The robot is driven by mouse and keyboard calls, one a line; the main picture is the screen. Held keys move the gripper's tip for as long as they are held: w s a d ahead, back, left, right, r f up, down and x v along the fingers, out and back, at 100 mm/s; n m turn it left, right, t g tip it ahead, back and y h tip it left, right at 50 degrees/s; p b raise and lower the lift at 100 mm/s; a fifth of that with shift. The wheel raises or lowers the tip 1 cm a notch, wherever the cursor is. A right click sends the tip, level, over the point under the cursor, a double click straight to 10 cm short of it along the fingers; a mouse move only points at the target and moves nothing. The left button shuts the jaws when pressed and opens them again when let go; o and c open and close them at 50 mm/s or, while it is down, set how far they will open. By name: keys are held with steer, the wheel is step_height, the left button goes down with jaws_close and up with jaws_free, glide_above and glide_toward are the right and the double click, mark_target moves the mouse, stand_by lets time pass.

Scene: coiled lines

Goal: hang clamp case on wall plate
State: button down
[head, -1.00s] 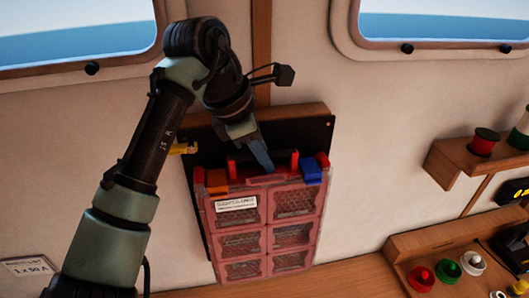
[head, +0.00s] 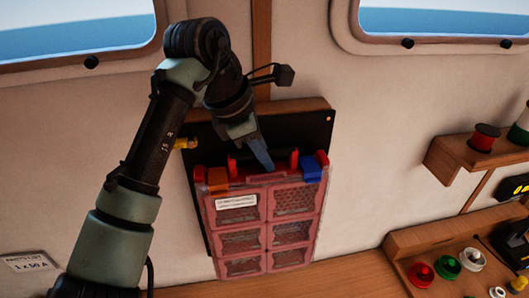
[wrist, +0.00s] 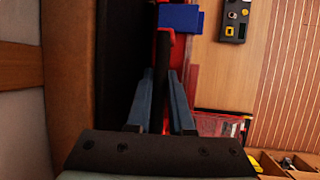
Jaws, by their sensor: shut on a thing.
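The clamp case (head: 266,208) is a red case with a clear, divided front, a white label, and an orange and a blue latch at its top. It hangs upright in front of the black wall plate (head: 318,135). My gripper (head: 264,160) is shut on the case's handle at the top middle. In the wrist view my gripper (wrist: 160,100) has its blue fingers either side of the dark handle bar, with the red case (wrist: 212,123) beyond. The wall plate (wrist: 115,60) is a dark strip left of the fingers. Whether the case touches or hooks onto the plate is hidden.
A wooden shelf (head: 462,165) with spools is on the right wall. Below it, a wooden tray (head: 400,245) holds red, green and white round parts. The wooden counter (head: 345,268) runs under the case. Windows are above.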

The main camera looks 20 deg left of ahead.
steer(key=shift+f, duration=0.1)
steer(key=c, duration=0.7)
jaws_free()
steer(key=shift+f, duration=0.1)
